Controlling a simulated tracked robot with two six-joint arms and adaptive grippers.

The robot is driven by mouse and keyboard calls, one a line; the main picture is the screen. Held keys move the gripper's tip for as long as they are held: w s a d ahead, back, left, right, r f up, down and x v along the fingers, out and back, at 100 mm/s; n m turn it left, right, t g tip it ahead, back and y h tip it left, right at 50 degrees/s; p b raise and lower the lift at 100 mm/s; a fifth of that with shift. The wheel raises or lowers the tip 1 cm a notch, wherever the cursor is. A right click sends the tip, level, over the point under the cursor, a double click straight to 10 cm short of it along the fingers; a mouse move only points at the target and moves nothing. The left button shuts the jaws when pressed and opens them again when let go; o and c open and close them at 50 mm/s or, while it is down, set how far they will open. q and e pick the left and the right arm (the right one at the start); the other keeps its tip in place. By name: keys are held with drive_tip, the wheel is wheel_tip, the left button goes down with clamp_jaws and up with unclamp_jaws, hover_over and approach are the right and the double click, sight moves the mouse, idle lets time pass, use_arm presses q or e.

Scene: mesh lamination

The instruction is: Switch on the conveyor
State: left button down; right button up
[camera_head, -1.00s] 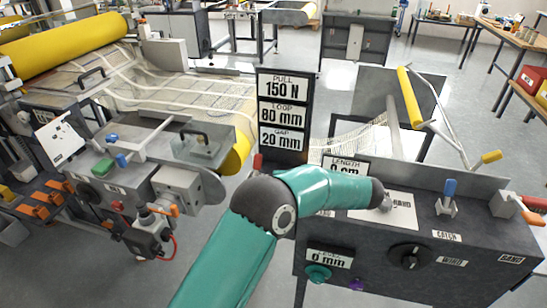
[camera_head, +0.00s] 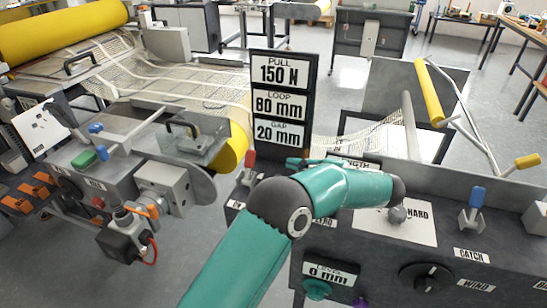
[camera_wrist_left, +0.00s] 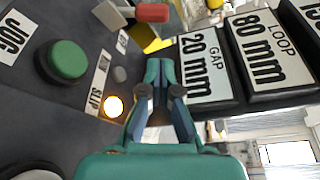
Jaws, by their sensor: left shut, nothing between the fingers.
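My left gripper (camera_head: 300,162) is partly hidden behind its own teal arm in the head view, near the foot of the display post (camera_head: 282,105). In the left wrist view its fingers (camera_wrist_left: 160,64) are shut with nothing between them. They point past a red-tipped lever (camera_wrist_left: 152,12) towards the panel edge, beside the GAP display (camera_wrist_left: 203,65). A green button (camera_wrist_left: 68,60) by a JOG label and a lit yellow lamp (camera_wrist_left: 113,106) by a SLIP label are left of the fingers, apart from them. No control is marked as the conveyor switch. My right gripper is not in view.
The control panel also carries a blue-tipped CATCH lever (camera_head: 477,198), a black WIND knob (camera_head: 425,282) and a grey ball-ended lever (camera_head: 397,214). A mesh machine with a yellow roller (camera_head: 60,30) stands left. Open floor (camera_head: 215,265) lies between.

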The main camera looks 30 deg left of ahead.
sight(249, 165)
use_arm(q)
drive_tip(key=a, duration=0.3)
drive_tip(key=a+f, duration=0.1)
drive_tip(key=a, duration=0.2)
drive_tip(key=a+p, duration=0.1)
drive_tip(key=a, duration=0.2)
drive_tip(key=shift+w+a+f, duration=0.2)
drive_tip(key=shift+a+f, duration=0.1)
drive_tip(key=shift+a, duration=0.1)
drive_tip(key=shift+d, duration=0.1)
